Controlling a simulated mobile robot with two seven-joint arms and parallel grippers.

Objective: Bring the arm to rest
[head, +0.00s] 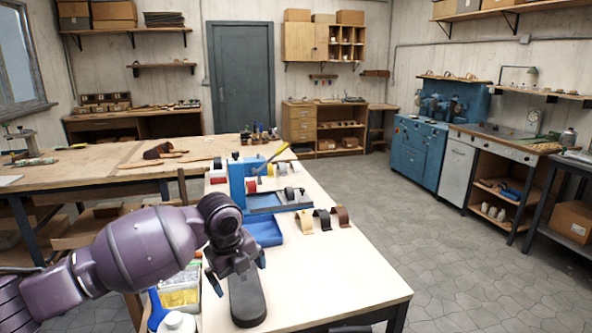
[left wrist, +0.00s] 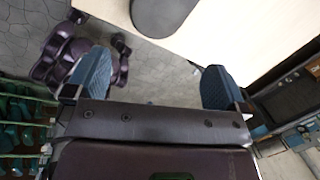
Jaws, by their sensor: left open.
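My left arm (head: 140,245) comes in from the left in the head view, over the near left part of the workbench (head: 340,270). My left gripper (head: 234,278) hangs beside a dark sandal sole (head: 247,302) that lies flat on the bench. In the left wrist view, the gripper's blue fingertips (left wrist: 152,85) stand wide apart with nothing between them. The end of a dark sole (left wrist: 165,12) shows on the bench top beyond them. My right gripper is in neither view.
A blue press (head: 238,180) and blue tray (head: 263,231) stand behind the gripper. Several straps (head: 322,219) lie to the right. A white bottle (head: 177,322) and a bin with yellow contents (head: 180,297) are at the near left. The bench's right front is clear.

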